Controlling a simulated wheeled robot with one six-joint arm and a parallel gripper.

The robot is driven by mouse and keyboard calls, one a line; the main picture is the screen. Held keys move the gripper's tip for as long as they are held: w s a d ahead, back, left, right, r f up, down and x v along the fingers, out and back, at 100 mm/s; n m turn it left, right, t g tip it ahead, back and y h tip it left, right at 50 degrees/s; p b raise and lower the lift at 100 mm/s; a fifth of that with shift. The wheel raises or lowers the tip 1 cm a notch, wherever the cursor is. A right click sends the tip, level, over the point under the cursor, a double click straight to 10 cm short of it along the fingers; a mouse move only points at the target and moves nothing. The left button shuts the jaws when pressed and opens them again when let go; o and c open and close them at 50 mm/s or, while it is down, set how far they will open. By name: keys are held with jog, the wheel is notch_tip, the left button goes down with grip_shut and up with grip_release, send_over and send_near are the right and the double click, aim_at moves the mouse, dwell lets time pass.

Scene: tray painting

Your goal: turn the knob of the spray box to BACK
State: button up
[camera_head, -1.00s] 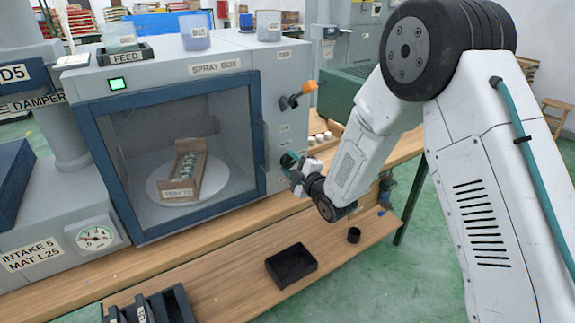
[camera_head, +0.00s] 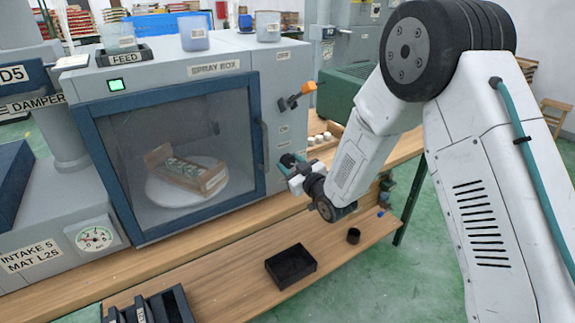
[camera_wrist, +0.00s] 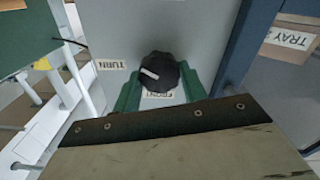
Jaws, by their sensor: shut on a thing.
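The spray box (camera_head: 205,65) is a grey cabinet with a blue-framed window. Its knob (camera_wrist: 160,72) is black and ribbed, with a white pointer line toward the left of the wrist view, the side of the TURN label (camera_wrist: 111,65). A FRONT label (camera_wrist: 158,94) shows below the knob, partly covered; I see no BACK label. My gripper (camera_wrist: 160,86) has its green fingers on either side of the knob, shut on it. In the head view my gripper (camera_head: 289,163) is at the box's right side and hides the knob. Behind the window, a tray (camera_head: 210,182) sits on a round white turntable (camera_head: 165,197).
An orange-tipped lever (camera_head: 302,91) sticks out above my gripper. A black open bin (camera_head: 291,265) and a small black cup (camera_head: 353,235) stand on the wooden bench below. Small white pieces (camera_head: 320,138) lie behind my wrist.

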jog(key=m, duration=0.6)
jog(key=shift+s+d+f+m, duration=0.1)
jog(key=shift+f+m, duration=0.2)
jog(key=m, duration=0.5)
jog(key=shift+m, duration=0.3)
jog(key=o, duration=1)
jog(key=shift+a, duration=0.2)
jog(key=shift+d+r, duration=0.1)
